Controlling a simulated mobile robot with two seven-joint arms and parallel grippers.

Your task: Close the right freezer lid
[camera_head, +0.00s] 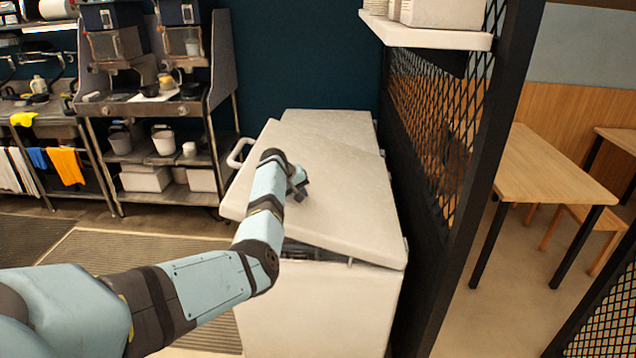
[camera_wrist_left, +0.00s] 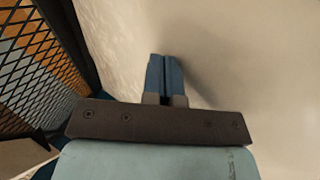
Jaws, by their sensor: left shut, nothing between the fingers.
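The white chest freezer (camera_head: 315,310) stands in front of me. Its near lid (camera_head: 340,210) is partly raised, tilted up on the left, with a dark gap under its front edge. My left gripper (camera_head: 301,188) is over the top face of the near lid, shut and empty. In the left wrist view, its blue fingers (camera_wrist_left: 166,75) are together against the pale lid surface (camera_wrist_left: 250,60); contact is hard to tell. My right gripper is not in view.
A black mesh partition (camera_head: 440,130) runs close along the freezer's right side, with a white shelf (camera_head: 430,37) above. Coffee machines on a metal stand (camera_head: 150,105) are at the back left. Floor mats (camera_head: 130,250) lie left of the freezer. A wooden table (camera_head: 550,170) is beyond the mesh.

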